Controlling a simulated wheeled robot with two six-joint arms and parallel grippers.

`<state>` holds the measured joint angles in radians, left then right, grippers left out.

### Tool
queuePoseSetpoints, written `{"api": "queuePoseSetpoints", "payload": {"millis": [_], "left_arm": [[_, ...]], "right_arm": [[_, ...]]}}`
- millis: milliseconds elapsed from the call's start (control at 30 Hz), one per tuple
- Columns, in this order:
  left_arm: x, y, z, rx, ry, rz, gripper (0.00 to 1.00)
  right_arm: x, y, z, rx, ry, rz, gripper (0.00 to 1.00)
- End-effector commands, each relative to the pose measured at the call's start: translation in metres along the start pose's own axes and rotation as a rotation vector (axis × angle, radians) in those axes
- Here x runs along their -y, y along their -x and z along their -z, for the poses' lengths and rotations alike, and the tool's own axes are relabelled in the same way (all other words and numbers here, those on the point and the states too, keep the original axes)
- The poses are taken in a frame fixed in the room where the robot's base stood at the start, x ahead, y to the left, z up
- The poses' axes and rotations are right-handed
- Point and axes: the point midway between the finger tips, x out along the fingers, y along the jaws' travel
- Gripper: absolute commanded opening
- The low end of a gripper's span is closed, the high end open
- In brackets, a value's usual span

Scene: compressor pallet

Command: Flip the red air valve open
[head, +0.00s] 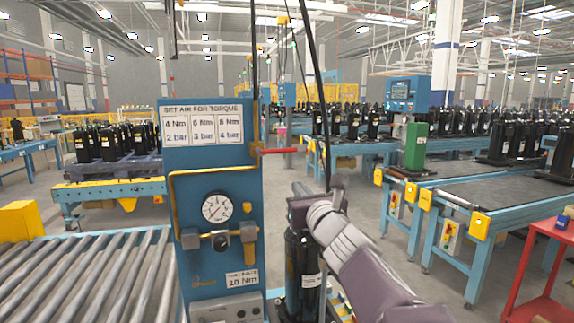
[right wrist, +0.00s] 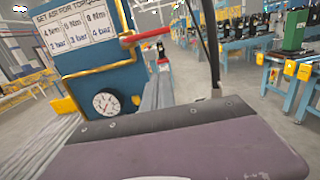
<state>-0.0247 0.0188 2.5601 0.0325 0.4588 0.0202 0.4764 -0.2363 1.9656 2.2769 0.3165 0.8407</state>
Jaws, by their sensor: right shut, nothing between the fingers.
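The red air valve lever (head: 279,150) sticks out level to the right from the edge of the blue air panel (head: 215,183). In the right wrist view the red lever (right wrist: 146,35) also lies about level, above my gripper's fingers. My right gripper (head: 300,188) is shut and empty, below and a little right of the lever in the head view, apart from it. My left gripper is not in view.
The panel carries a pressure gauge (head: 216,207), a torque chart (head: 201,125) and a yellow pipe (head: 175,205). A black compressor (head: 301,270) stands below my right gripper. A dark cable hangs near the lever. A roller conveyor (head: 90,280) is at left.

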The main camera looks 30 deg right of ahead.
Motion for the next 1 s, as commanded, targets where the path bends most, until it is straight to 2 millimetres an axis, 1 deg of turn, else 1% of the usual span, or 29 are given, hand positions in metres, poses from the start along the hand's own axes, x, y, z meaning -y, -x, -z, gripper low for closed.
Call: {"api": "queuePoseSetpoints", "payload": {"millis": [67, 167, 300, 533, 600, 700, 833, 1000], "left_arm": [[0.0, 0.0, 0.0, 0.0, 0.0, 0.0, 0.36], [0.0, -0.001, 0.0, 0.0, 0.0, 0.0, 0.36], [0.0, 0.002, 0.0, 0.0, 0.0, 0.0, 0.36], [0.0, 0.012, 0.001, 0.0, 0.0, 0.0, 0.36], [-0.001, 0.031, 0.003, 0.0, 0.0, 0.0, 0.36], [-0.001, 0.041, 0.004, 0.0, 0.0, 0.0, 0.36], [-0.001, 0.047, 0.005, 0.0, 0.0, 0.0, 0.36], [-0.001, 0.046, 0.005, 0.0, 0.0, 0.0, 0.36]], "right_arm": [[0.0, -0.006, 0.0, -0.001, 0.0, -0.001, 0.0], [-0.001, -0.021, 0.001, -0.002, -0.001, -0.003, 0.0], [-0.001, -0.052, 0.001, -0.003, -0.001, -0.003, 0.0], [-0.001, -0.102, -0.001, -0.003, -0.001, -0.003, 0.0], [-0.001, -0.104, -0.022, 0.001, 0.001, -0.003, 0.0], [-0.001, -0.107, -0.033, -0.001, 0.001, -0.002, 0.0], [-0.001, -0.109, -0.039, -0.001, 0.001, -0.002, 0.0], [-0.001, -0.109, -0.038, -0.001, 0.001, -0.002, 0.0]]}}
